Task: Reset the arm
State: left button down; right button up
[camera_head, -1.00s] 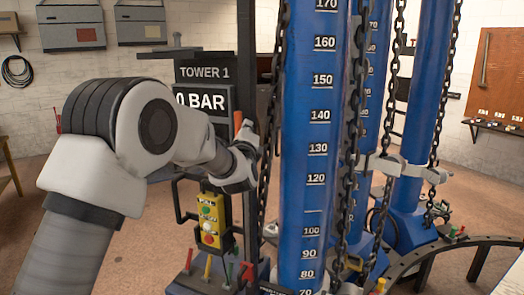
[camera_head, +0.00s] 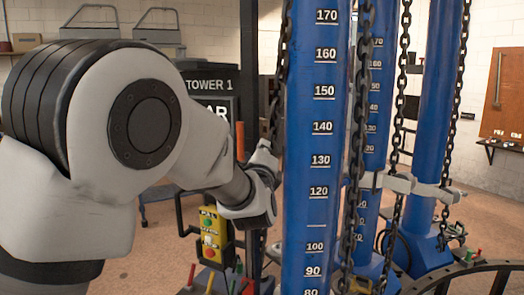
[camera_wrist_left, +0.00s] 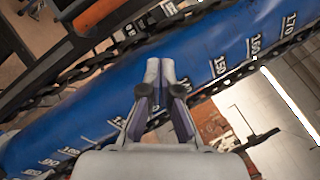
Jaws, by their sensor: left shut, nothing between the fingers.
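My left arm fills the left side of the head view and reaches toward the tall blue column (camera_head: 314,220) with white scale numbers. My left gripper (camera_head: 266,152) is beside the column's left edge, by a hanging chain (camera_head: 279,90), and is partly hidden by the wrist. In the left wrist view the two fingers (camera_wrist_left: 161,68) are shut with nothing between them, in front of the blue column (camera_wrist_left: 90,110). Whether they touch it I cannot tell. My right gripper is out of view.
A yellow button box (camera_head: 213,234) hangs below my left wrist. A TOWER 1 sign (camera_head: 210,84) and its display are partly hidden behind my arm. More blue columns (camera_head: 432,110) with chains stand to the right. A dark curved rail (camera_head: 470,268) lies at lower right.

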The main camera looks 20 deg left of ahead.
pick_arm(q)
notch_tip(320, 180, down, 28)
jog(key=a+m+g+h+b, duration=0.1)
jog(key=a+g+h+b, duration=0.1)
jog(key=g, duration=0.2)
jog(key=s+f+g+h+b, duration=0.1)
jog(key=s+f+g, duration=0.25)
jog(key=f, duration=0.75)
jog(key=s+f+g+b, duration=0.15)
jog(key=s+f, duration=0.35)
jog(key=f, duration=0.5)
jog(key=s+d+f+n+g+h, duration=0.1)
jog(key=s+f+n+g, duration=0.3)
jog(key=s+f, duration=0.65)
jog(key=s+d+f+n+g+h, duration=0.1)
jog(key=s+f+n+g, duration=0.2)
jog(key=s+f+n, duration=0.7)
jog(key=s+d+r+n+g+h, duration=0.2)
jog(key=s+n, duration=0.5)
jog(key=s, duration=0.6)
jog(key=shift+d+r+n+g, duration=0.2)
jog(key=shift+r+n+g, duration=0.25)
jog(key=shift+g, duration=0.25)
